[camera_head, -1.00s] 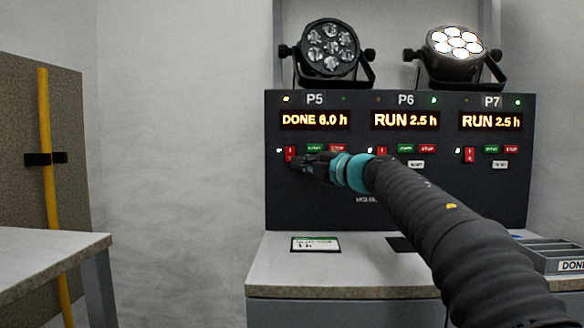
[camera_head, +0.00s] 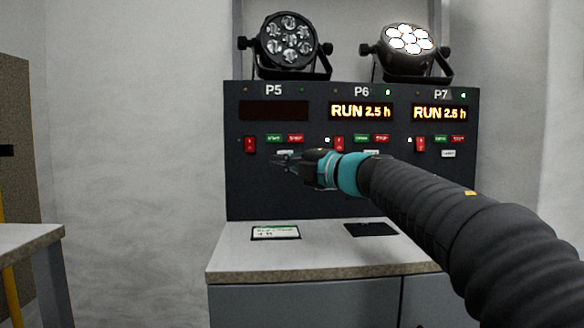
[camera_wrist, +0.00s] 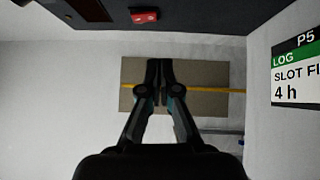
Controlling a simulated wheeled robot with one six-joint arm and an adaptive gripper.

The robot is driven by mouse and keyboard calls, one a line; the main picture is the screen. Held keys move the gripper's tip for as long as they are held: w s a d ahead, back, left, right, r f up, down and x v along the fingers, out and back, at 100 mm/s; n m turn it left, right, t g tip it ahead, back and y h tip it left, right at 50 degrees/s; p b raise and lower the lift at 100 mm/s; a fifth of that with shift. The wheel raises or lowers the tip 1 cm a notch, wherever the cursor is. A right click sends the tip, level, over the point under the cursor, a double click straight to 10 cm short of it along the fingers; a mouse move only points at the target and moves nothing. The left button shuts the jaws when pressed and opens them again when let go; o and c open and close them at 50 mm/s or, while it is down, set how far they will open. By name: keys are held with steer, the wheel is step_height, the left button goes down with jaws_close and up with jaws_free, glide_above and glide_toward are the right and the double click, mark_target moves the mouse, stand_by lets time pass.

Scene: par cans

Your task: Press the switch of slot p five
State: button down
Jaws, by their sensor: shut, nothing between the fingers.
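The P5 section of the dark panel has a blank display (camera_head: 274,111) and an unlit lamp (camera_head: 289,39) above it. Its red rocker switch (camera_head: 250,144) is at the left, beside a green button (camera_head: 273,139) and a red button (camera_head: 296,139). My gripper (camera_head: 274,160) is in front of the panel, right of and a little below the rocker in the picture. In the wrist view my gripper (camera_wrist: 159,65) is shut and empty, with a red switch (camera_wrist: 145,17) beyond the tips, apart from them.
P6 (camera_head: 361,111) and P7 (camera_head: 441,113) show RUN 2.5 h, and a lit lamp (camera_head: 405,42) stands above. A card (camera_head: 276,233) and a black pad (camera_head: 371,229) lie on the counter (camera_head: 320,255). The floor to the left looks clear.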

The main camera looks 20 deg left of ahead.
steer(key=shift+v, duration=1.6)
steer(key=d+r+m+t+h+p, duration=0.3)
steer(key=d+m+t+h, duration=0.55)
steer(key=d+m, duration=0.6)
steer(key=s+d+f+m+h+p, duration=0.1)
steer(key=s+d+f+m+h, duration=0.1)
steer(key=d+f+m+h, duration=0.35)
steer(key=s+d+f+m+h+p, duration=0.1)
steer(key=s+d+f+m+h, duration=0.15)
steer(key=d, duration=0.65)
steer(key=s+d+f+m+g+h+p, duration=0.2)
steer(key=s+d+f+m+g, duration=0.35)
steer(key=s+f, duration=0.55)
steer(key=s+f+m+g+y+p, duration=0.1)
steer(key=s+f+g, duration=0.4)
steer(key=s+f, duration=0.7)
steer(key=s+m+p, duration=0.1)
steer(key=s+m, duration=0.1)
steer(key=s, duration=0.1)
steer(key=shift+a+f+m, duration=0.3)
steer(key=shift+m, duration=0.1)
steer(key=shift+y, duration=0.25)
